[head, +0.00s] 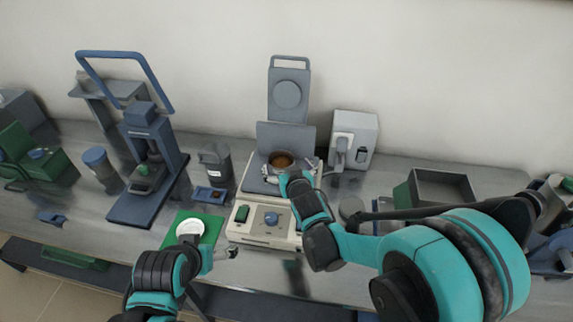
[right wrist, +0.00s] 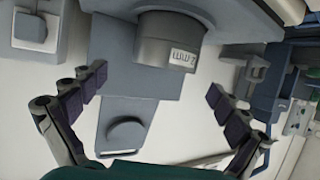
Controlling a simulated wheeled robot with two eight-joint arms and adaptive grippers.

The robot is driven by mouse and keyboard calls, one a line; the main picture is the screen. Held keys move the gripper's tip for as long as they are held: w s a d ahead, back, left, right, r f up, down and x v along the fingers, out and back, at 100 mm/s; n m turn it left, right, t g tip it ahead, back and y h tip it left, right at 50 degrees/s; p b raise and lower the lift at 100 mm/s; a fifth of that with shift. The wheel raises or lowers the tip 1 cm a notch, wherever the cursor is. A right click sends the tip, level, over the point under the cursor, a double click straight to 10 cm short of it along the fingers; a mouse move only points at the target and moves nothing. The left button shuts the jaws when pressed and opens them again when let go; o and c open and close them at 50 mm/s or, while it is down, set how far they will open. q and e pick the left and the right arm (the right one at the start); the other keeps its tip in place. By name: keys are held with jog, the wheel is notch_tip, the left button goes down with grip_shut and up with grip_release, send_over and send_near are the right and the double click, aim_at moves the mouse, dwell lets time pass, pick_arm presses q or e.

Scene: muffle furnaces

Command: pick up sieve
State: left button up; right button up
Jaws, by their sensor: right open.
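The sieve (head: 281,159) is a round metal ring with a brown inside. It sits on the grey and cream machine at the centre of the bench in the head view. In the right wrist view the sieve (right wrist: 168,45) is a grey cylinder with an upside-down "2 mm" label. My right gripper (head: 291,170) is at the sieve's near side. In the right wrist view my right gripper (right wrist: 160,90) is open, its fingers spread wider than the sieve, and nothing is between the pads.
The machine's upright grey plate (head: 288,95) stands behind the sieve. A white dish (head: 190,228) lies on a green mat (head: 212,222) near my left gripper. A grey canister (head: 214,160) stands left of the machine, a pale box device (head: 354,138) right, an open grey tray (head: 442,188) farther right.

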aim_at(279, 153)
jog(key=x, duration=0.2)
jog(key=b+x, duration=0.1)
jog(key=x, duration=0.1)
jog(key=b+x, duration=0.1)
jog(key=shift+w+a+f, duration=0.25)
jog(key=shift+a, duration=0.1)
jog(key=shift+s+r, duration=0.1)
jog(key=shift+r, duration=0.05)
jog(key=shift+c, duration=0.4)
jog(key=c, duration=1.7)
jog(key=shift+r, duration=0.4)
jog(key=shift+c, duration=0.2)
jog(key=r+p, duration=0.1)
jog(key=r, duration=0.1)
jog(key=r+p, duration=0.1)
jog(key=r, duration=0.1)
jog(key=shift+d+p, duration=0.25)
jog(key=shift+p, duration=0.05)
jog(key=s+d+r+p, duration=0.3)
jog(key=d+r, duration=0.3)
jog(key=d, duration=0.4)
jog(key=shift+s+d+p, duration=0.25)
jog(key=shift+s+p, duration=0.05)
jog(key=shift+s, duration=0.25)
